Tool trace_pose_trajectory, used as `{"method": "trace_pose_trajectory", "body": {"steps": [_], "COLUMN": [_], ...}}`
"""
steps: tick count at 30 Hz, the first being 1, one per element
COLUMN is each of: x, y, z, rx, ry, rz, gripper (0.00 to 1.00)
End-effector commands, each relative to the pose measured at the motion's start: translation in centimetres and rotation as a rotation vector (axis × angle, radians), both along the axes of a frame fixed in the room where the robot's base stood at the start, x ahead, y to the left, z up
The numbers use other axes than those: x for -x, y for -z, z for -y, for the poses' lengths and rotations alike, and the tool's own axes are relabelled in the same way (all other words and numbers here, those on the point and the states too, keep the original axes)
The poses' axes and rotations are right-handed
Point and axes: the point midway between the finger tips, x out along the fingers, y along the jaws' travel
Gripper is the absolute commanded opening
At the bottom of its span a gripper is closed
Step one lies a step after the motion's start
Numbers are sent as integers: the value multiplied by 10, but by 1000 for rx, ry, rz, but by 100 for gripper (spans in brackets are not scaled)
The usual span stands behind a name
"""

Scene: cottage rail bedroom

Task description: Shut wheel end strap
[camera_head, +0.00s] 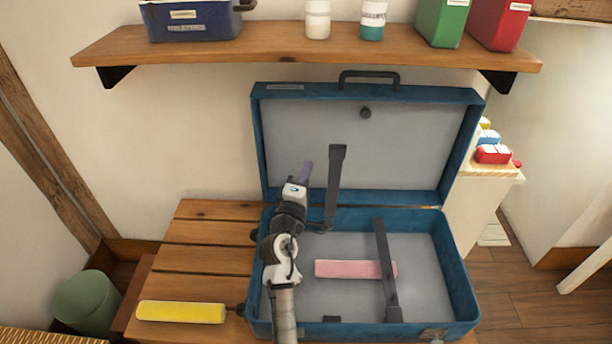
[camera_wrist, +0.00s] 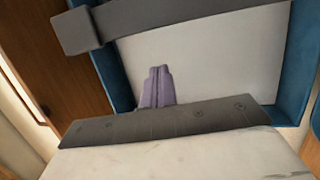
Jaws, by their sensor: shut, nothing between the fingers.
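The blue case (camera_head: 458,268) stands open on the wooden slatted top, its lid raised at the back. One dark grey strap (camera_head: 334,185) stands up near the left part of the case, its free end high in front of the lid. A second dark strap (camera_head: 385,262) lies across the tray on the right, over a pink bar (camera_head: 340,268). I cannot tell which is the wheel end strap. My gripper (camera_head: 306,172), with purple fingers, is shut and empty, just left of the raised strap. In the wrist view, the fingers (camera_wrist: 159,72) point toward the pale panel, below a grey strap (camera_wrist: 180,18) and apart from it.
A yellow bar (camera_head: 182,312) lies on the slats at left. Above the lid, a shelf (camera_head: 300,45) holds a blue box (camera_head: 190,22), bottles, and green and red containers. A green bin (camera_head: 88,302) stands at lower left. My arm crosses the case's left side.

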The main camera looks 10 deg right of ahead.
Motion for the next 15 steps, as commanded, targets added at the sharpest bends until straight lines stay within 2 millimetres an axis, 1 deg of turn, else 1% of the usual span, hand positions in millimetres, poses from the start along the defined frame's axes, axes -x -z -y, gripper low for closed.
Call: {"method": "trace_pose_trajectory", "body": {"steps": [1,8,12,15], "x": [-10,-46,-30,-22], "y": [-7,-15,-11,-10], "z": [7,28,41,47], "rx": [1,0,-1,-2], "ry": [2,0,2,0], "rz": [2,2,-2,0], "gripper": [0,0,0,0]}}
